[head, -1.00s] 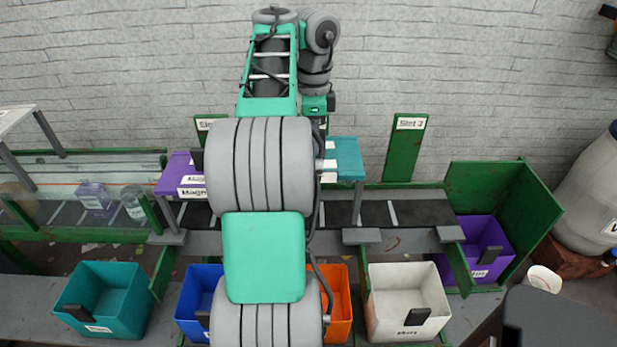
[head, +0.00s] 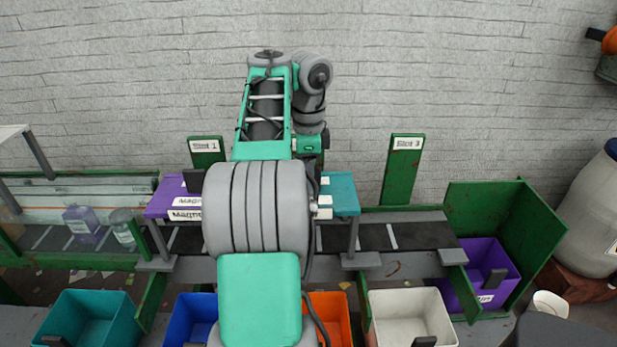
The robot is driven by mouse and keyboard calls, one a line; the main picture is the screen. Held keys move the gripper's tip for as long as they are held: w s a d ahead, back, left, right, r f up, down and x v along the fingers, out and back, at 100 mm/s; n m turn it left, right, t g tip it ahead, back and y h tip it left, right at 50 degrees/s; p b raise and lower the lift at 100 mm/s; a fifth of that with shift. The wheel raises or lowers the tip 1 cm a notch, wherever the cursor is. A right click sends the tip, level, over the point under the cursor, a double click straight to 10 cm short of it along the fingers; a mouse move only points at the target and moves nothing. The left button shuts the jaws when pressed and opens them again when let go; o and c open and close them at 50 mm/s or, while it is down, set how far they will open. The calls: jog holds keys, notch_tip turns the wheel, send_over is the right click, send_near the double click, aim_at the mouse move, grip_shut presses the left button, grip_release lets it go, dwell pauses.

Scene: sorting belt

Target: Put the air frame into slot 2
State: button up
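A teal frame (head: 341,193) stands over the belt, right of my arm. My arm hides its left part and its labels cannot be read in full, so I cannot read whether it is the air frame. Its top is about level with the purple frame to the left. One grey leg reaches down to a foot at the belt's front rail; I cannot tell if it is fully seated. My gripper's body shows only in part above the teal frame. Its fingers are hidden behind my arm, so their hold is unseen. The slot 2 sign is not visible.
A purple frame (head: 163,196) with magnet labels stands left. Signs read Slot 1 (head: 206,147) and Slot 3 (head: 405,144). The belt (head: 425,236) is bare by Slot 3. Two bottles (head: 82,222) stand at left. Coloured bins, such as the white bin (head: 400,305), line the front.

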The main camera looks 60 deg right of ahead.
notch_tip(320, 180, up, 12)
jog(key=p, duration=1.1)
jog(key=shift+r, duration=0.2)
jog(key=w+a+f+n+h, duration=0.1)
jog(key=w+a+f+n, duration=0.1)
jog(key=w+a+n, duration=0.5)
jog(key=w+a+f+n+t, duration=0.1)
jog(key=w+a+f+n, duration=0.15)
jog(key=a+n, duration=0.5)
jog(key=w+a+f+n+h, duration=0.1)
jog(key=w+a+n, duration=0.4)
jog(key=a, duration=0.4)
jog(key=s+a+f+n+t+y, duration=0.1)
jog(key=a+f+n, duration=0.3)
jog(key=a, duration=0.6)
jog(key=a+f+n+t+y, duration=0.1)
jog(key=a+f+n, duration=0.3)
jog(key=a+n, duration=0.3)
jog(key=a, duration=0.3)
jog(key=shift+s, duration=0.4)
jog(key=shift+d, duration=0.15)
